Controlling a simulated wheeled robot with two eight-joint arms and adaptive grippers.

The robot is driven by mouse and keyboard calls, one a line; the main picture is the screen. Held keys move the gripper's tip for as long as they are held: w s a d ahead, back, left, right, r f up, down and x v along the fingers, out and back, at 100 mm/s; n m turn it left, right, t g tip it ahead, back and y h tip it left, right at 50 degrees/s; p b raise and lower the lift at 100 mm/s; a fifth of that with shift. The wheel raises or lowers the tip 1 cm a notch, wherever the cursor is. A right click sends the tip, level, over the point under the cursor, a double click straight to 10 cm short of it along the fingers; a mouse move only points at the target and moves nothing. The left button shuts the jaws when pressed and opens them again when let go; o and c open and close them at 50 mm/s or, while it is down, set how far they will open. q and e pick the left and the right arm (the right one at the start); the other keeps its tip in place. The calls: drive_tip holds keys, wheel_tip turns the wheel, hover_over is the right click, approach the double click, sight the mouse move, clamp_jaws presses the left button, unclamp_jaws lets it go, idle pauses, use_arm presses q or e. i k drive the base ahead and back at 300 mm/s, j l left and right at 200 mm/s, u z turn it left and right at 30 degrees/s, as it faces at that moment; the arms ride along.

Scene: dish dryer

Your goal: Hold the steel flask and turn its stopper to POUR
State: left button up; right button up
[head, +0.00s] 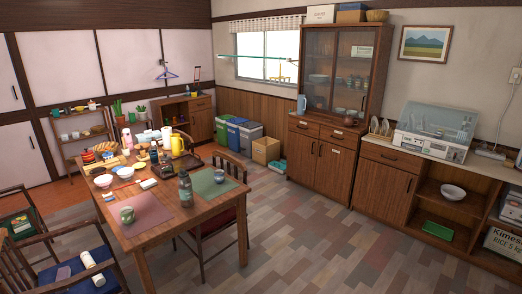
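A grey-green, flask-like bottle (186,192) stands upright on the wooden dining table (148,226), between a pink mat and a green mat. I take it as the steel flask, but the picture is too small to be sure. Its dark top, seemingly the stopper (183,175), is on it; I cannot read any marking or tell which way it is turned. A yellow jug (177,146) and a white and pink bottle (127,139) stand farther back on the same table. Neither of my grippers shows in the head view.
A green cup (127,215) stands on the pink mat (152,211) and another cup (219,176) on the green mat (207,187). Bowls and dishes crowd the table's far half. Chairs surround it. The floor (300,235) to the right is open. A dish dryer (434,132) sits on the right counter.

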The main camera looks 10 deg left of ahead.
sight(183, 173)
drive_tip(key=i+u, duration=0.25)
drive_tip(key=i, duration=0.2)
drive_tip(key=i+l+u, duration=0.25)
drive_tip(key=i, duration=0.2)
drive_tip(key=i+l+u, duration=0.25)
drive_tip(key=i, duration=0.15)
